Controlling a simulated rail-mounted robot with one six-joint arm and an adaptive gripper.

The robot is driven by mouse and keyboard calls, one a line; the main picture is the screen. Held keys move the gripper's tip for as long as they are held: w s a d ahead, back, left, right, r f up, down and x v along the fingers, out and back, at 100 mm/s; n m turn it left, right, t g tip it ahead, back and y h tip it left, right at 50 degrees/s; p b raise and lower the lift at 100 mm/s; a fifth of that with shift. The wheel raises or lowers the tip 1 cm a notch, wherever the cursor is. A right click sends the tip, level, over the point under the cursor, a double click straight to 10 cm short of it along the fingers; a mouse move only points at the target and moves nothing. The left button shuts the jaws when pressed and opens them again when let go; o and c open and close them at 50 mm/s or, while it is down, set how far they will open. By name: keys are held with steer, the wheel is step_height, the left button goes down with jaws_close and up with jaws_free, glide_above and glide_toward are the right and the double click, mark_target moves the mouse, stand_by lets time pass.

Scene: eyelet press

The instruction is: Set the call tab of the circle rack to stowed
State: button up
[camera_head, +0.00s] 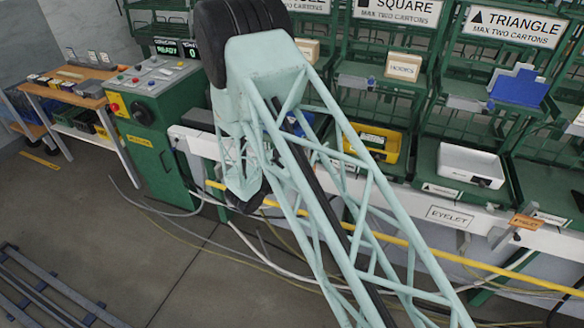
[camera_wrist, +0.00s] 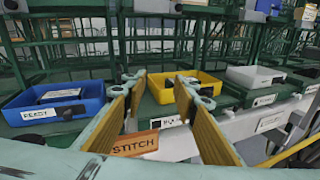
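No tab labelled as the circle rack's call tab can be read in either view. A partly cut-off sign (camera_head: 309,6) reading "max two cartons" stands left of the SQUARE sign; its upper name is out of frame. In the wrist view my gripper (camera_wrist: 160,82) is open, its two tan-padded fingers wide apart with nothing between the tips. An orange plate reading STITCH (camera_wrist: 136,144) shows low between the fingers, close to the left finger; I cannot tell the depth gap. In the head view my pale green arm covers the middle and my gripper cannot be made out.
A blue bin (camera_wrist: 52,107), a yellow bin (camera_wrist: 187,90) and a white bin (camera_wrist: 255,77) line the green racks. An orange plate (camera_head: 525,222) hangs at the white rail's right. A green control console (camera_head: 155,95) stands left. Loose cables cross the floor.

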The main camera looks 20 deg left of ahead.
steer(key=s+a+f+n+t+y, duration=0.1)
steer(key=s+a+f+n+y, duration=0.1)
steer(key=a+f, duration=0.4)
steer(key=s+a+f+n+y, duration=0.3)
steer(key=s+a+f, duration=0.2)
steer(key=f, duration=0.9)
steer(key=shift+a+t, duration=0.4)
steer(key=shift+a, duration=0.05)
steer(key=shift+w, duration=0.15)
steer(key=w+b, duration=0.1)
steer(key=w, duration=1.2)
steer(key=shift+w+d, duration=0.3)
steer(key=shift+d, duration=0.05)
steer(key=shift+r, duration=0.1)
steer(key=shift+c, duration=0.2)
steer(key=c, duration=0.8)
